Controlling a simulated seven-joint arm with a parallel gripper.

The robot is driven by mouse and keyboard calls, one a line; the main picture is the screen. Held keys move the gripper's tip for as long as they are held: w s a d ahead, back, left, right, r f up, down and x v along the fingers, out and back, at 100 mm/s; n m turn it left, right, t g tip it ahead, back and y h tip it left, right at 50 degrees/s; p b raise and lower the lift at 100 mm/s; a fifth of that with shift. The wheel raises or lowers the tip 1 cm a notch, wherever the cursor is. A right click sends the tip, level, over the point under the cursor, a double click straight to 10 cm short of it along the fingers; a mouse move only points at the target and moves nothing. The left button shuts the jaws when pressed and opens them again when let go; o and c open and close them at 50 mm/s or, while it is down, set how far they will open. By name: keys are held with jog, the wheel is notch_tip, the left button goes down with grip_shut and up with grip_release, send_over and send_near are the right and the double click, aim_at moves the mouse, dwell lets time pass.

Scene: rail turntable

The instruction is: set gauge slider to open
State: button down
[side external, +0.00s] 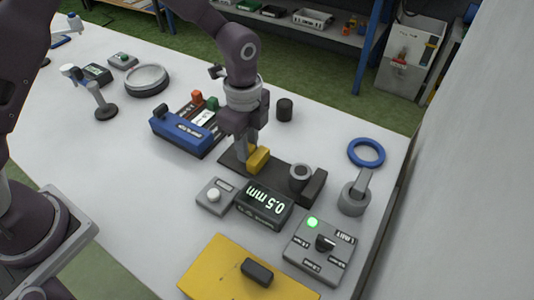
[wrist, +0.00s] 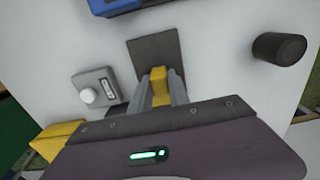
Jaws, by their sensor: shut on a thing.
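The gauge is a dark flat base (side external: 278,176) on the white table, with a yellow slider block (side external: 259,159) on it. At the base's right end are a round grey part (side external: 300,172) and a dark block (side external: 314,186). My gripper (side external: 250,159) is down at the base, its fingers shut on the yellow slider. In the wrist view the yellow slider (wrist: 160,90) sits between the two grey fingers, and the bare end of the base (wrist: 152,50) shows beyond it. The display (side external: 265,206) in front of the gauge reads 0.5 mm.
A grey button box (side external: 214,196) stands close left of the display. A grey dial box (side external: 320,250) with a lit green lamp is at right. A yellow box (side external: 225,272) lies in front, a blue unit (side external: 181,132) behind left. A dark cylinder (side external: 285,109) stands behind the gauge.

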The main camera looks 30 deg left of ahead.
jog(key=shift+w+a, duration=0.1)
jog(key=shift+a, duration=0.85)
jog(key=c, duration=1.2)
grip_release()
jog(key=shift+c, duration=0.2)
notch_tip(320, 180, up, 7)
jog(key=shift+r, duration=0.15)
